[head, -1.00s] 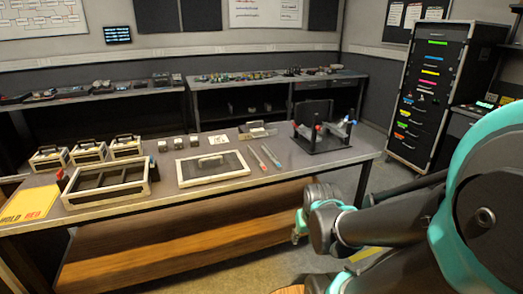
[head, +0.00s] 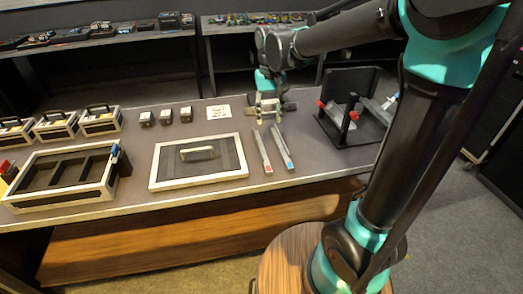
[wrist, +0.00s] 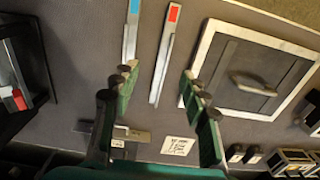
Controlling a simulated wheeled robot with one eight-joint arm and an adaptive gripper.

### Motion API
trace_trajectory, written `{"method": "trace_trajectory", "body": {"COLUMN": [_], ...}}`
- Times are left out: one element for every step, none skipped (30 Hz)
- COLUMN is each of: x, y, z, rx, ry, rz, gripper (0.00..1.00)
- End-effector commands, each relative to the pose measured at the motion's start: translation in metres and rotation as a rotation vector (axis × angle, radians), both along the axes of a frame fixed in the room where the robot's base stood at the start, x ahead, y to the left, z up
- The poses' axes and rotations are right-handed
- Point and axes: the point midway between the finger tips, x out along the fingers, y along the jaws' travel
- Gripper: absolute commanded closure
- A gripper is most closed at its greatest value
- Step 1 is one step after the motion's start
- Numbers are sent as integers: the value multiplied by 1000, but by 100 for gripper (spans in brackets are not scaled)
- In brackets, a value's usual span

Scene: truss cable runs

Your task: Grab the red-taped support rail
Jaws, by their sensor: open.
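The red-taped support rail (head: 262,152) is a thin grey bar lying flat on the table, with red tape at its near end. A similar blue-taped rail (head: 281,148) lies just to its right. My gripper (head: 266,101) is over the table behind the rails' far ends, pointing down. In the wrist view my gripper (wrist: 160,88) is open and empty. The red-taped rail (wrist: 164,57) shows between its two fingers, its bare end nearest. The blue-taped rail (wrist: 131,35) shows beside the left finger. The height above the table is hard to tell.
A framed lid with a handle (head: 198,163) lies left of the rails. A black stand with red and blue clamps (head: 347,112) is to their right. A divided tray (head: 62,180), small blocks (head: 166,117) and a white card (head: 219,112) are also on the table.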

Motion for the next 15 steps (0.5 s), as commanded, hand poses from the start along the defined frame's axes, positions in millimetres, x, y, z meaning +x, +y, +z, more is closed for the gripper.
{"method": "trace_trajectory", "body": {"x": [1,2,2,2,2,2,2,2,2,3,2,2,3,3,2], "y": [7,8,10,10,10,10,10,10,10,10,10,9,10,10,10], "z": [2,1,-2,-5,-9,-15,-21,-27,-34,-40,-46,-53,-58,-64,-71], "rx": [-3,-5,-5,-6,-6,-6,-6,-5,-5,-5,-5,-5,-5,-5,-5], "ry": [6,9,11,12,12,12,12,12,12,11,11,11,11,11,11], "rz": [7,8,9,9,9,9,8,8,8,8,8,8,8,8,8], "gripper": [55,55,55,55,55,55,55,55,55,55,55,55,55,55,55]}}
